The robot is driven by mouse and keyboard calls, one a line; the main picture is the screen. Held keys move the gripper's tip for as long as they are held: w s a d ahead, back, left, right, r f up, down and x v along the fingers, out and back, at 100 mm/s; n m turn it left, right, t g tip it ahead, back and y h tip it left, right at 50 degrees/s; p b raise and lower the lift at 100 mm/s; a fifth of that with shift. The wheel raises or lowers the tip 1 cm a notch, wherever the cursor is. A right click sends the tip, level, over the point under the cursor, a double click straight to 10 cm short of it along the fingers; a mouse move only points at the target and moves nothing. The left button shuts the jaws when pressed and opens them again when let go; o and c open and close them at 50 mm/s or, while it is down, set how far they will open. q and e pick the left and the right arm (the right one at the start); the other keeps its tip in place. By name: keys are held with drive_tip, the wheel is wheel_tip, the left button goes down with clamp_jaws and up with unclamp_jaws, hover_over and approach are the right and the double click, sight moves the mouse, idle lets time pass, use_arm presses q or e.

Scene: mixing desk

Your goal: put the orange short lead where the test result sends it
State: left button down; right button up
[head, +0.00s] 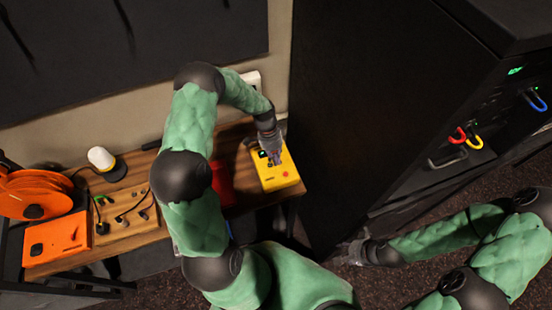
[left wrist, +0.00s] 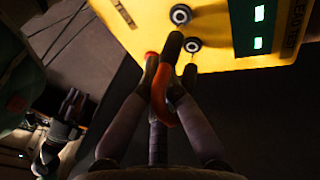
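The yellow lead tester (head: 272,180) stands at the right end of the wooden desk. Its two round sockets and two lit green windows show in the left wrist view (left wrist: 120,15). My left gripper (head: 275,158) is over the tester. In the left wrist view its fingers (left wrist: 163,85) are shut on the orange short lead (left wrist: 161,100), which bends between them. The lead's dark plug ends point at the tester, close to the sockets; I cannot tell whether they are in. My right gripper (head: 352,252) is low beside the dark rack, too small to read.
A red tray (head: 222,184) lies left of the tester, partly behind my left arm. A board with several leads (head: 127,212), an orange reel (head: 38,193), an orange case (head: 55,240) and a white lamp (head: 100,157) are further left. The dark rack (head: 385,110) holds coloured leads.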

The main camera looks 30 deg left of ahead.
sight(278, 170)
use_arm(q)
drive_tip(key=shift+f, duration=0.1)
drive_tip(key=shift+f+b, duration=0.9)
drive_tip(key=shift+b, duration=0.05)
drive_tip(key=shift+b, duration=0.5)
idle(1.7)
drive_tip(key=shift+f+b, duration=0.55)
drive_tip(key=shift+f, duration=0.05)
idle(0.3)
drive_tip(key=c, duration=1.4)
unclamp_jaws()
drive_tip(key=shift+s+d, duration=0.1)
drive_tip(key=shift+o, duration=0.2)
